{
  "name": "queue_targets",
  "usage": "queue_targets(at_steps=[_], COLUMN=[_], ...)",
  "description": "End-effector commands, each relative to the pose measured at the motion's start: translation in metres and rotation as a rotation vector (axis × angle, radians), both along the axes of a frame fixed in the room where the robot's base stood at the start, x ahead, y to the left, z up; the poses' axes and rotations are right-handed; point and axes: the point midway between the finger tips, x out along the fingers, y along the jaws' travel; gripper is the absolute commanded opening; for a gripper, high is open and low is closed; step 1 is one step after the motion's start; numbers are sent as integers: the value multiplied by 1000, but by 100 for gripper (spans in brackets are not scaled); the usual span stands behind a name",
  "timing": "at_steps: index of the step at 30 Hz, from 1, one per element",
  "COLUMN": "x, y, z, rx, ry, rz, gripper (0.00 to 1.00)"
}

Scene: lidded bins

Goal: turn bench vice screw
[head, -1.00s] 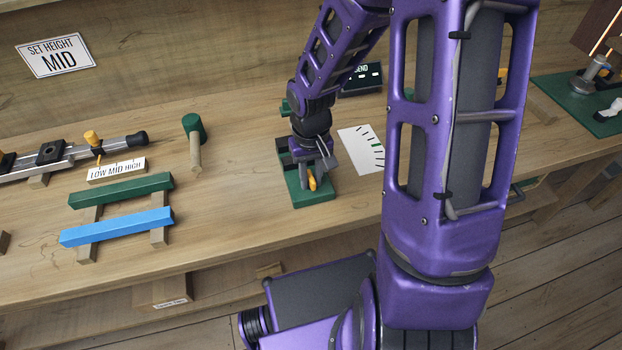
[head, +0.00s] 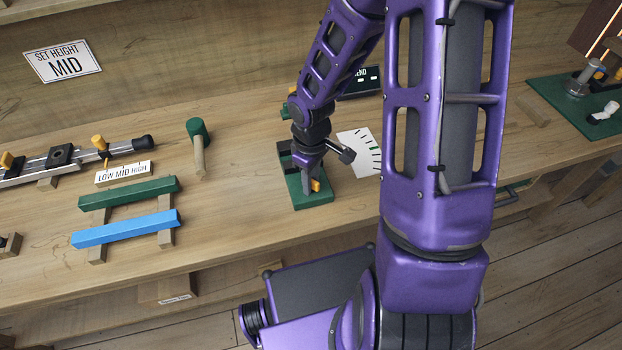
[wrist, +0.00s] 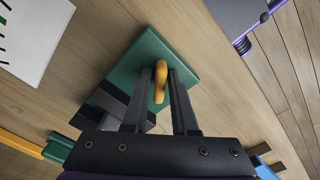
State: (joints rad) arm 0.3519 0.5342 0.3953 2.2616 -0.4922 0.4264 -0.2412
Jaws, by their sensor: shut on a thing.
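The bench vice has a green base plate (head: 321,200) and dark jaw blocks (head: 285,156) on the workbench, under my arm in the head view. Its orange screw handle (head: 316,185) shows at my fingertips. In the wrist view my gripper (wrist: 161,78) is shut on the orange handle (wrist: 160,80), one dark finger on each side, above the green plate (wrist: 148,52). The dark blocks (wrist: 112,98) are partly behind the left finger. The screw itself is hidden by my gripper.
A white card with scale marks (head: 358,152) lies right of the vice. A green-headed mallet (head: 198,130), green bar (head: 130,193) and blue bar (head: 125,229) lie left. A sign reading SET HEIGHT MID (head: 63,62) is on the back wall. Bench between mallet and vice is clear.

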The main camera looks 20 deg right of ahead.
Motion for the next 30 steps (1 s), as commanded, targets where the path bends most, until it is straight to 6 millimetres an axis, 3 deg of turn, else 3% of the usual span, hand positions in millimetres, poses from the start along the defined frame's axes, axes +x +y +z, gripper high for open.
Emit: queue_targets(at_steps=[8, 18, 30], x=[0, 1, 0], y=[0, 0, 0], z=[0, 0, 0], rx=[-1, 0, 0], ry=[-1, -2, -2], rz=[19, 344, 446], gripper=[0, 0, 0])
